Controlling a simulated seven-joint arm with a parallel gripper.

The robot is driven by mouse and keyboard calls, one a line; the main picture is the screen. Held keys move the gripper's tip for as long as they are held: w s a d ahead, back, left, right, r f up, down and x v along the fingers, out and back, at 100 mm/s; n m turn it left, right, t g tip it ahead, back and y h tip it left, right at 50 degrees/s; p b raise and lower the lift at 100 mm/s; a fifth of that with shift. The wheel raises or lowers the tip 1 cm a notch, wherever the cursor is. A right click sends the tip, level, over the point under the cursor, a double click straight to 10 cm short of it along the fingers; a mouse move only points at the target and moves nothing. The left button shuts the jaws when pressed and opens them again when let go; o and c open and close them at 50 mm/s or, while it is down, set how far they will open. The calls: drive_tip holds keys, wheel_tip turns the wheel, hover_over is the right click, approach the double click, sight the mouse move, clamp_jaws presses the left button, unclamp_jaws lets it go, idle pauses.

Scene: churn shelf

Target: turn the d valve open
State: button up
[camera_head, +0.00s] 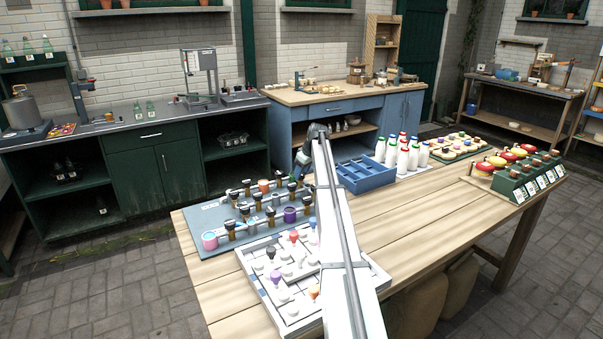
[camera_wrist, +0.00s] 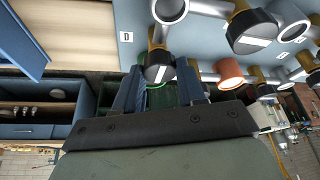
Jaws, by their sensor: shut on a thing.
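The valve board (camera_head: 222,212) is a grey-blue panel on the wooden table in the head view, carrying several brass valves with dark knobs and silver pipes. In the wrist view a white D label (camera_wrist: 127,37) lies beside one valve, whose black knob (camera_wrist: 157,68) has a pale line across its top. My gripper (camera_wrist: 160,90) has its two blue fingers on either side of this knob, shut on it. The line runs roughly up and down in the wrist view. In the head view my arm hides most of the gripper and this valve.
A neighbouring valve knob (camera_wrist: 254,30) and an orange cup-like part (camera_wrist: 229,74) are close by in the wrist view. A blue divided crate (camera_head: 366,176) and white bottles (camera_head: 402,155) stand right of my arm. A tray of knobs (camera_head: 262,284) lies in front. The table's middle right is clear.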

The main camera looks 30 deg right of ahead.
drive_tip(key=shift+n, duration=0.3)
idle(0.4)
drive_tip(key=o, duration=1)
drive_tip(key=shift+o, duration=0.2)
drive_tip(key=v, duration=1.3)
drive_tip(key=shift+d+r, duration=0.15)
drive_tip(key=shift+r, duration=0.25)
